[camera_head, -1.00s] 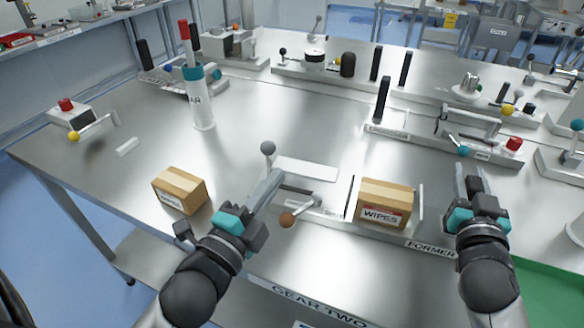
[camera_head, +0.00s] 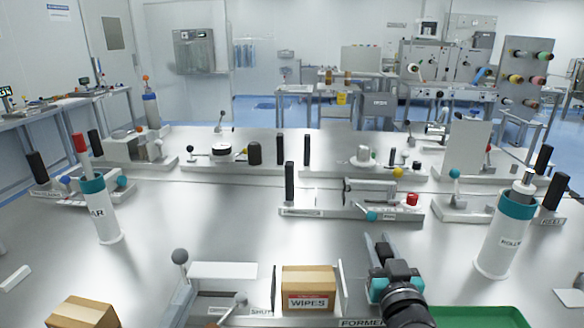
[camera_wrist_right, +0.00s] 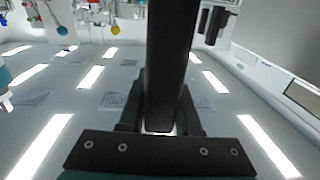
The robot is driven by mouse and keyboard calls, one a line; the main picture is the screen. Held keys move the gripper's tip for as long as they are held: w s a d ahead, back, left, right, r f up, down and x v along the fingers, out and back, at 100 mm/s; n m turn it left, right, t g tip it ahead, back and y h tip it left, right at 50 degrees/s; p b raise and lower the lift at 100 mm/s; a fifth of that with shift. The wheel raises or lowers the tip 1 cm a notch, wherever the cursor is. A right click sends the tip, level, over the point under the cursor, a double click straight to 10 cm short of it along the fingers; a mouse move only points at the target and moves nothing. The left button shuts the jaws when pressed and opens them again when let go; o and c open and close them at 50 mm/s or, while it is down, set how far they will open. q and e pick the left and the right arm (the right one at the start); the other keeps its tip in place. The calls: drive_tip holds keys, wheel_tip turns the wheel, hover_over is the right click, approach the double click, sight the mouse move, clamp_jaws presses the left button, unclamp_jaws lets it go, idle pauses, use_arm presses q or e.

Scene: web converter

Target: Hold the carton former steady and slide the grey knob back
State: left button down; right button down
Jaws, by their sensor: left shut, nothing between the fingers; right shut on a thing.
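The carton former shows at the bottom centre of the head view, its FORMER label (camera_head: 362,323) partly cut off. A WIPES carton (camera_head: 308,282) stands in it between two thin upright plates. A grey ball knob (camera_head: 180,256) on a stem stands left of it, and a smaller grey ball (camera_head: 240,298) sits on a lever closer to the carton. I cannot tell which is the one to slide. My right gripper (camera_head: 381,247) is right of the carton, shut on a dark upright bar (camera_wrist_right: 168,55) that fills the wrist view. My left gripper is out of view.
A second carton (camera_head: 78,314) lies at the lower left. A teal-banded cylinder (camera_head: 103,215) stands at left, another (camera_head: 503,235) at right. A green tray (camera_head: 480,316) is at the lower right. Fixtures with black posts (camera_head: 290,185) stand behind; the table's middle is clear.

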drive_tip(key=shift+f, duration=0.35)
drive_tip(key=c, duration=1)
unclamp_jaws()
drive_tip(key=o, duration=0.5)
drive_tip(key=shift+r, duration=0.3)
drive_tip(key=s, duration=0.8)
drive_tip(key=s+d, duration=0.1)
drive_tip(key=s, duration=0.3)
